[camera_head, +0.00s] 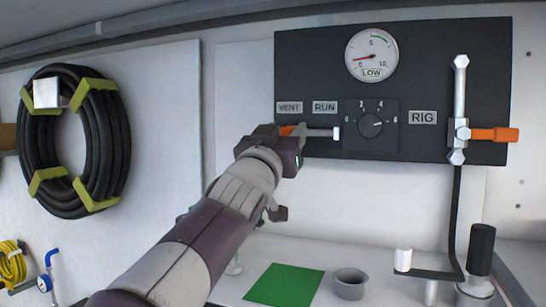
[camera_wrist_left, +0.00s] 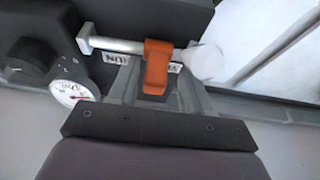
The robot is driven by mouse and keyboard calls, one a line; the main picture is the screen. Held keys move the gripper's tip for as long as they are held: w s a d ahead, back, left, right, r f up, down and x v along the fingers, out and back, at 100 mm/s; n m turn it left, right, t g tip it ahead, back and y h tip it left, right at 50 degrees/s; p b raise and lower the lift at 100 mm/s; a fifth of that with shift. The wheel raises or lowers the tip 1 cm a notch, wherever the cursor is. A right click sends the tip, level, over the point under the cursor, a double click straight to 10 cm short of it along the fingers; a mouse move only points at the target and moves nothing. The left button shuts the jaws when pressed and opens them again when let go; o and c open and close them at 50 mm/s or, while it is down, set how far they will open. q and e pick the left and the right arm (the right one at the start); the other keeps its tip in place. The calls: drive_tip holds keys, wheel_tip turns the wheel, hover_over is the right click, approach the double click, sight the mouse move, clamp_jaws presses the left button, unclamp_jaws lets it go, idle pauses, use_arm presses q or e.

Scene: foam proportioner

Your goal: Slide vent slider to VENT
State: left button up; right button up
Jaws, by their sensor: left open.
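The orange vent slider (camera_head: 287,130) sits on a short silver rail (camera_head: 320,133) on the black panel, below the VENT label (camera_head: 289,107) and left of the RUN label (camera_head: 325,107). My left gripper (camera_head: 277,137) is at the slider and hides part of it and the rail's left end. In the left wrist view the orange slider (camera_wrist_left: 157,66) lies between the two fingers of my open left gripper (camera_wrist_left: 155,92). It partly covers the VENT label there. I cannot tell whether the fingers touch it. My right gripper is not in view.
A pressure gauge (camera_head: 371,55) and a rotary dial (camera_head: 370,125) are right of the slider. An orange-handled valve (camera_head: 490,135) is at the panel's right. Below, a green mat (camera_head: 285,285) and a grey cup (camera_head: 350,284) are on the counter. A coiled hose (camera_head: 110,140) hangs left.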

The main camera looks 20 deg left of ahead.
use_arm(q)
drive_tip(key=b+v, duration=0.2)
drive_tip(key=v, duration=0.8)
drive_tip(key=shift+d, duration=0.15)
drive_tip(key=shift+s, duration=0.15)
